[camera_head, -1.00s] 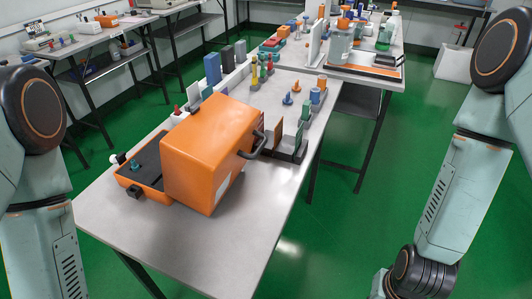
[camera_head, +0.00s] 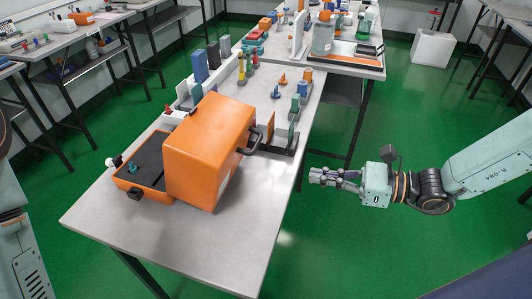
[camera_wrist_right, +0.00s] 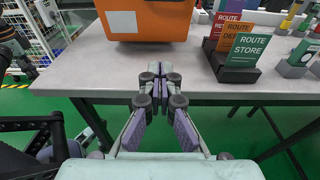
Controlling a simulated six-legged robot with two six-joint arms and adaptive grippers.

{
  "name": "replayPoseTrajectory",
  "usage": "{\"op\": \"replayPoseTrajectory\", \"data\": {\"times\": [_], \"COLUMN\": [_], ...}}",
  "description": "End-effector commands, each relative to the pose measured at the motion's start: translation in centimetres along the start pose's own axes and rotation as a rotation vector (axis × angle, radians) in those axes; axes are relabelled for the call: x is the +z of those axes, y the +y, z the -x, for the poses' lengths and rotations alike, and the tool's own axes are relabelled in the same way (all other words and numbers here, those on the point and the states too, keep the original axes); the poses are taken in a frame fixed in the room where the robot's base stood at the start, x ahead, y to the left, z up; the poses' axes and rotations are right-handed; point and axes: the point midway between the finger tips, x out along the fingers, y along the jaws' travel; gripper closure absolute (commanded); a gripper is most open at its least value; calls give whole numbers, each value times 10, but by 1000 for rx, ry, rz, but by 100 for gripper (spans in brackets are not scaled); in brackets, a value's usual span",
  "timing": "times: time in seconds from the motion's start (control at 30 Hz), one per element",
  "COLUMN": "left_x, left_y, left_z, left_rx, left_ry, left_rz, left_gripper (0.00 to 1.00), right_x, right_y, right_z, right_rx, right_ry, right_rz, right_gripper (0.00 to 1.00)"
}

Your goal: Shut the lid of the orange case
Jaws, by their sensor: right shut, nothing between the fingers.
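The orange case stands on the grey table in the head view. My right gripper (camera_head: 316,176) is shut and empty, to the right of the table edge and apart from the case. In the right wrist view, the shut fingers (camera_wrist_right: 160,82) point at the table's edge, with the lid (camera_wrist_right: 145,18) beyond them. My left gripper is not in view.
A dark rack with upright cards (camera_head: 283,140) stands right of the lid; its cards also show in the right wrist view (camera_wrist_right: 250,50). Coloured pegs (camera_head: 277,86) and blocks stand behind. The near tabletop (camera_head: 200,245) is clear.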

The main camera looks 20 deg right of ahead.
Motion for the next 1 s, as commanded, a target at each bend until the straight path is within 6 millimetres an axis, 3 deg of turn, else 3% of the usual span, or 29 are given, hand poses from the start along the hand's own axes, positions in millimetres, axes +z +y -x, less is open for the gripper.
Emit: {"op": "replayPoseTrajectory", "data": {"times": [0.27, 1.0], "left_x": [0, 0], "left_y": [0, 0], "left_z": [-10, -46], "left_rx": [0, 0], "left_ry": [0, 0], "left_rz": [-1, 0], "left_gripper": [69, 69], "right_x": [5, 6], "right_y": [1, 3], "right_z": [-14, -94], "right_rx": [6, 10], "right_ry": [-27, -21], "right_rz": [1, 2], "right_gripper": [100, 100]}}
